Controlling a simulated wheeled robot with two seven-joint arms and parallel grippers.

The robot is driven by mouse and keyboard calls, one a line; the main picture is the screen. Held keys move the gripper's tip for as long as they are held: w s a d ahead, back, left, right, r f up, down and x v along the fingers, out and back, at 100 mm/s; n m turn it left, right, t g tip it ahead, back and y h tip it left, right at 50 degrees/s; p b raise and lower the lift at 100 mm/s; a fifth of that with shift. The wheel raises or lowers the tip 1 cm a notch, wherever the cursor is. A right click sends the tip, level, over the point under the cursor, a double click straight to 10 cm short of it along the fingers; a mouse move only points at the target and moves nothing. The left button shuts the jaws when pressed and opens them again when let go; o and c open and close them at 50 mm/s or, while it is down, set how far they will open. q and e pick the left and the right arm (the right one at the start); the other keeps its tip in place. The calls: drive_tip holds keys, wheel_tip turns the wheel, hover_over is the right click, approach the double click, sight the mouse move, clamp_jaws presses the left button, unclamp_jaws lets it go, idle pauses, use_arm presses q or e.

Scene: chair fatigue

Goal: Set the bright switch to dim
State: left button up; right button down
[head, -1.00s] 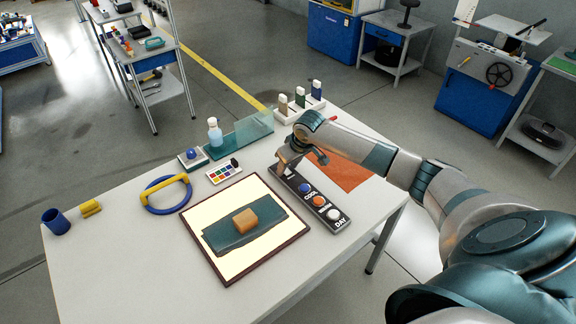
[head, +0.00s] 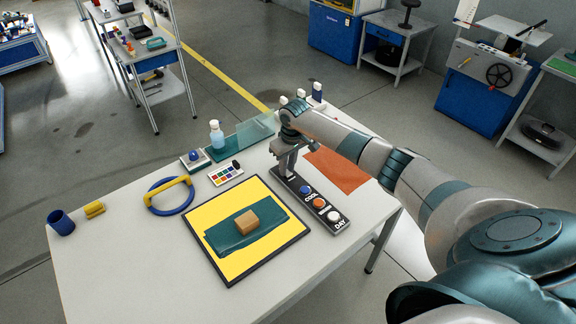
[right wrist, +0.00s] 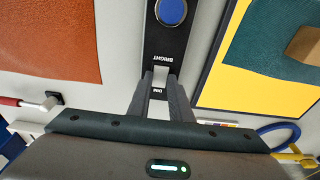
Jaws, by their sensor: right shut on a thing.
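The dark control strip (head: 325,216) lies on the table with a blue, an orange and a white round knob. In the right wrist view the strip (right wrist: 160,38) shows a BRIGHT label and a DIM label. A small pale switch (right wrist: 160,72) sits between these labels. My right gripper (head: 284,171) comes down on the far end of the strip. In the wrist view its fingertips (right wrist: 160,77) are shut on the switch, partly hiding it. In the head view the gripper hides the switch. My left gripper is not in view.
A lit yellow panel (head: 222,265) with a teal cloth (head: 219,236) and tan block (head: 246,222) lies left of the strip. An orange mat (head: 345,175) lies to its right. A blue-yellow ring (head: 158,208) and clear bottle (head: 217,135) are farther left.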

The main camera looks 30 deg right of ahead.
idle(0.3)
drive_tip(key=c, duration=1.6)
unclamp_jaws()
drive_tip(key=shift+r, duration=0.1)
drive_tip(key=r+b, duration=0.1)
drive_tip(key=r, duration=0.4)
drive_tip(key=s+r+b, duration=0.1)
drive_tip(key=r+b, duration=0.1)
drive_tip(key=r, duration=0.4)
drive_tip(key=s+r+b, duration=0.1)
drive_tip(key=r+b, duration=0.1)
drive_tip(key=r, duration=0.4)
drive_tip(key=shift+s+d, duration=0.1)
drive_tip(key=shift+d, duration=0.05)
drive_tip(key=shift+r, duration=0.1)
